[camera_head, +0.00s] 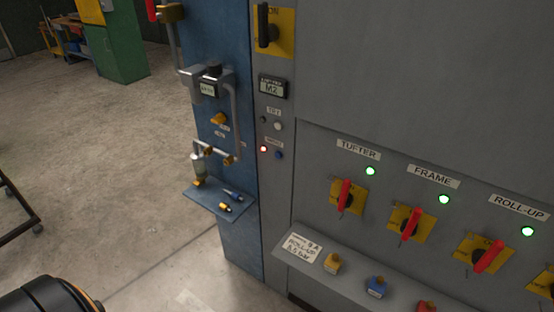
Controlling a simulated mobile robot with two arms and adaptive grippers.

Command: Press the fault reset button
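A small blue button (278,155) sits on the narrow grey strip of the cabinet, right of a lit red lamp (264,149). A small label (274,141) is above them, its text too small to read surely. Above that is a white button (278,126) beside a dark, unlit lamp (264,120), under another small label. Which button is marked as fault reset cannot be read for certain. Neither gripper is in view. Only a dark rounded part, seemingly of my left arm, shows at the bottom left corner, well away from the buttons.
The cabinet (420,70) carries red-handled switches with green lamps. A sloped ledge (345,283) with a note and coloured pieces juts out below. The blue panel (240,235) holds pipes and a small shelf (205,201). Open concrete floor (110,150) lies left.

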